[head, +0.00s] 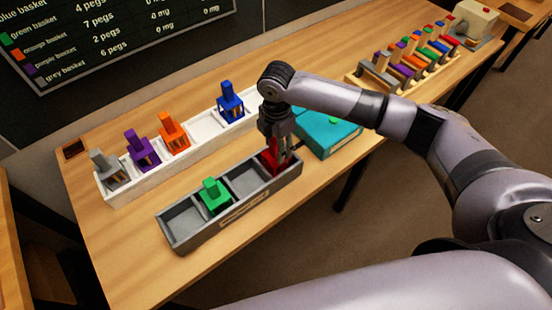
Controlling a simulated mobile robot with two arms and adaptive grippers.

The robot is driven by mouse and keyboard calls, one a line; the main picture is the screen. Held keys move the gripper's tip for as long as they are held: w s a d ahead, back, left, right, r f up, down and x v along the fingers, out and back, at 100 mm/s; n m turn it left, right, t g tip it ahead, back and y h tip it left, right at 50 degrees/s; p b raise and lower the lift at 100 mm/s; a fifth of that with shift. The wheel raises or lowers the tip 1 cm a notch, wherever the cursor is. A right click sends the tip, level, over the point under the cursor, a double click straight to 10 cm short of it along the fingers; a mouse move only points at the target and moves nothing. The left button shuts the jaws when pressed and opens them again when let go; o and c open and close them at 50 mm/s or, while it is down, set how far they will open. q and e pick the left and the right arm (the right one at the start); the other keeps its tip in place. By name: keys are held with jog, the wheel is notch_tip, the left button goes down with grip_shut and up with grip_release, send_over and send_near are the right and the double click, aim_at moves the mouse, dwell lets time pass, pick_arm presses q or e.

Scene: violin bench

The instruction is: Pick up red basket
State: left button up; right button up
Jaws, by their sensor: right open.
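The red basket (269,158) stands in the right end compartment of the grey tray (232,219) on the bench. My right gripper (279,150) points down over the red basket, with its fingers open around the basket's upper part. The fingers and wrist hide part of the basket, and I cannot tell whether they touch it. My left gripper is not in view.
A green basket (213,194) sits in the same grey tray. Behind it, a white tray (200,141) holds grey, purple, orange and blue baskets. A teal box (328,136) lies close to the right. A peg rack (378,80) stands at the back right.

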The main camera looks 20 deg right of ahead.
jog(key=shift+c, duration=0.3)
grip_shut()
jog(key=shift+r, duration=0.1)
dwell(0.5)
